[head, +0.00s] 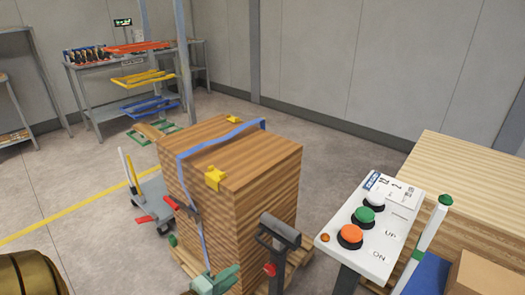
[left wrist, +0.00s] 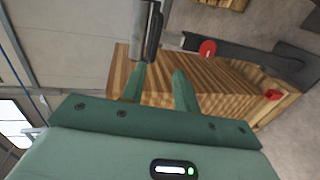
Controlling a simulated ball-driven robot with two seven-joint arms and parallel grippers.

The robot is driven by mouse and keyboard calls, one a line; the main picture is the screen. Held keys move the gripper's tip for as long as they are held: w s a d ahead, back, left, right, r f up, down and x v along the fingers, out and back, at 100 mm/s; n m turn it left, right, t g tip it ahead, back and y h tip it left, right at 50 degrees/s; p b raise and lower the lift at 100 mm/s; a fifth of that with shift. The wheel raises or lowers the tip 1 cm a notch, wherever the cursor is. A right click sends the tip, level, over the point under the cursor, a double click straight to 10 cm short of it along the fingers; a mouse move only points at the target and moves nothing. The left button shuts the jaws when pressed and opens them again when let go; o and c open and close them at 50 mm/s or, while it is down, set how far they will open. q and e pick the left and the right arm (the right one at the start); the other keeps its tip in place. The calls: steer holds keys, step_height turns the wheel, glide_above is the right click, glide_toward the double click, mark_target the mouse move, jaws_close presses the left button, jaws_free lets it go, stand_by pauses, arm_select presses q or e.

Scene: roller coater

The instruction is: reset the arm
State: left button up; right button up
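My left gripper (head: 215,281) shows green at the bottom of the head view, in front of the lower part of the strapped wood stack (head: 250,205). In the left wrist view its two green fingers (left wrist: 159,74) stand apart, with nothing between them. The wood stack (left wrist: 225,85) lies beyond the fingers there. The grey bar handle (head: 280,230), with a red button below it, stands to the right of my left gripper in the head view. Its grey bar (left wrist: 147,28) shows just above the fingertips in the left wrist view. I cannot see my right gripper.
A control panel (head: 398,200) with green and orange buttons stands at the right, beside a white post with green ends (head: 430,228) and a pale wood stack (head: 480,165). A workbench (head: 90,65) is at the back left. Open floor (head: 340,160) lies behind the strapped stack.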

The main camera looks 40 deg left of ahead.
arm_select(q)
steer(key=s+a+f+m+g+y, duration=0.1)
steer(key=s+f+m+g, duration=0.3)
steer(key=s+f+m, duration=0.55)
steer(key=s+a+f+m+g, duration=0.2)
steer(key=s+f+m+g, duration=0.4)
steer(key=f, duration=0.7)
steer(key=s+d+f+m+g, duration=0.25)
steer(key=s+f, duration=0.25)
steer(key=s, duration=0.5)
steer(key=s+d+f+m+g, duration=0.2)
steer(key=s+d+f, duration=0.15)
steer(key=s, duration=0.55)
steer(key=s+d+f+g, duration=0.1)
steer(key=s+d+f, duration=0.1)
steer(key=s+d, duration=0.3)
steer(key=shift+d+m+p, duration=0.4)
steer(key=shift+d, duration=0.25)
steer(key=shift+f, duration=0.1)
